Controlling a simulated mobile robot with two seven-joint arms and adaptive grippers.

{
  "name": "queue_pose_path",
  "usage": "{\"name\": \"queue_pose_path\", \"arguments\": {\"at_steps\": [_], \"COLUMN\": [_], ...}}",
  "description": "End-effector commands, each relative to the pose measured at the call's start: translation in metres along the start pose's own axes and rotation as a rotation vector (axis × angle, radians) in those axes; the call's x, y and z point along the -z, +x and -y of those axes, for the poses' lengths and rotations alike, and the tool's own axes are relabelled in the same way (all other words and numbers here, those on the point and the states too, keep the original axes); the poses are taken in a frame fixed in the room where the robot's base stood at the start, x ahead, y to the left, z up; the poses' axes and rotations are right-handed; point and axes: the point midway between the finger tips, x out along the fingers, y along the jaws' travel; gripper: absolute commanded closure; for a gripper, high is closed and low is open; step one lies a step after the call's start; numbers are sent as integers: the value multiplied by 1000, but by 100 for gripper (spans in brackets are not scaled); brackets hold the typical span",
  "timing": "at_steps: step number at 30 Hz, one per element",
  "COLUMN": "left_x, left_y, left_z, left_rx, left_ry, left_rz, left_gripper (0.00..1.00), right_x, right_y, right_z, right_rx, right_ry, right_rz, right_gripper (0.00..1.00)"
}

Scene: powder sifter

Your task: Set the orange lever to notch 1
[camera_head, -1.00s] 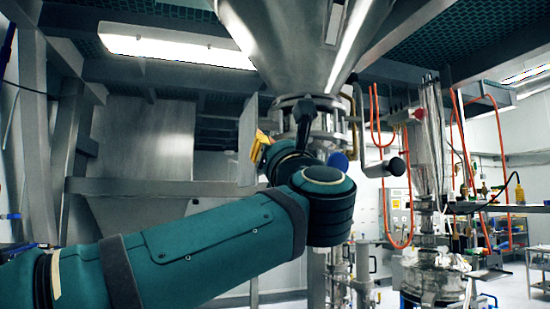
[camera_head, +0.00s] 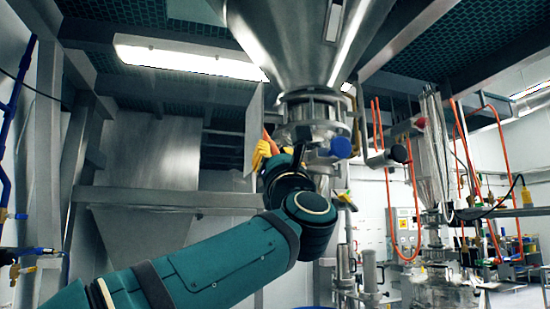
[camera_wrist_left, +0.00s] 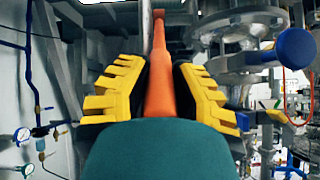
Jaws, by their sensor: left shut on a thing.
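The orange lever (camera_wrist_left: 160,82) runs up the middle of the left wrist view, between the yellow-toothed fingers of my left gripper (camera_wrist_left: 160,92). The fingers sit close on both sides of it and are shut on it. In the head view a little of the orange lever (camera_head: 267,134) shows above the yellow fingers of my left gripper (camera_head: 262,153), beside a flat metal plate below the hopper. My forearm and wrist hide part of this area. No notch marks can be made out. My right gripper is not in view.
A large steel hopper (camera_head: 298,40) narrows to a flanged valve (camera_head: 315,112) just right of my left gripper. A blue round cap (camera_head: 341,147) sticks out there. A flat metal plate (camera_head: 253,130) stands close on the left. Steel beams and a pipe column crowd around.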

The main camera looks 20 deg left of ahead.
Motion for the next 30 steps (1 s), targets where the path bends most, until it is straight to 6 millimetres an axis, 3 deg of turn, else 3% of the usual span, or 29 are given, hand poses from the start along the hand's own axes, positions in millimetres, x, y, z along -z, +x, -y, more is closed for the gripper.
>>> {"name": "queue_pose_path", "arguments": {"at_steps": [6, 7, 9, 22, 30], "left_x": [-1, -1, -1, -1, -1], "left_y": [1, 1, 1, -4, -40], "left_z": [-1, -1, -1, 0, 0], "left_rx": [-1, -1, -1, 0, 2], "left_ry": [0, 0, 0, -1, 0], "left_rz": [1, 1, 1, -1, 1], "left_gripper": [100, 68, 44, 43, 43], "right_x": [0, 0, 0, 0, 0], "right_y": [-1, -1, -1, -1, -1], "right_z": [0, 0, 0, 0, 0], "right_rx": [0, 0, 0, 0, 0], "right_ry": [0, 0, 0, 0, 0], "right_rz": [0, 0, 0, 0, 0], "right_gripper": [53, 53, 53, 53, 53]}}
